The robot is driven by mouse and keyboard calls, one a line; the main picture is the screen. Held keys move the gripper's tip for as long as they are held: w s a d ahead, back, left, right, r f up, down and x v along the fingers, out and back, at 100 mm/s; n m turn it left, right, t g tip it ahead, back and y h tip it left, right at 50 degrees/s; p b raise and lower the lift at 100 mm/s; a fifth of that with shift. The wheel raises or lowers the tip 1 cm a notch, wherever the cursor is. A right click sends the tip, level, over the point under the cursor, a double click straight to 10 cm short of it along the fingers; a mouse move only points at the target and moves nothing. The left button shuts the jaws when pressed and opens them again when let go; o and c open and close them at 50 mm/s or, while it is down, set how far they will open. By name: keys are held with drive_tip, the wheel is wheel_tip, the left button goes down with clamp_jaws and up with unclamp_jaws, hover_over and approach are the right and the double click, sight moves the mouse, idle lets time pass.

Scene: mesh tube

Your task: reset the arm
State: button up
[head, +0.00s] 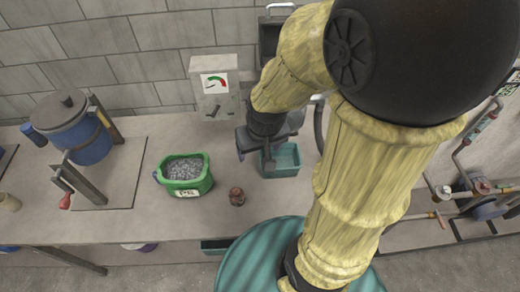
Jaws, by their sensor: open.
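My arm, in a yellow sleeve, fills the right half of the head view. My gripper (254,146) is at its far end, open, above the back part of the bench. It is in front of a teal tray (288,168), which it partly hides. I cannot tell the height of the gripper over the tray. No object shows between its fingers.
A green tub (184,190) of grey pieces and a small reddish-brown jar (237,196) stand on the bench (130,225). A grey box with a dial (214,84) stands behind. A blue pot (82,135) is at left. Pipes (470,150) run at right.

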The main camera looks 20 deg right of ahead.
drive_tip(key=shift+s+f, duration=0.15)
drive_tip(key=shift+s, duration=0.05)
drive_tip(key=b+x, duration=0.3)
drive_tip(key=s+b+x, duration=0.1)
drive_tip(key=b+x, duration=0.1)
drive_tip(key=shift+f, duration=0.25)
drive_tip(key=shift+s, duration=0.15)
idle(1.1)
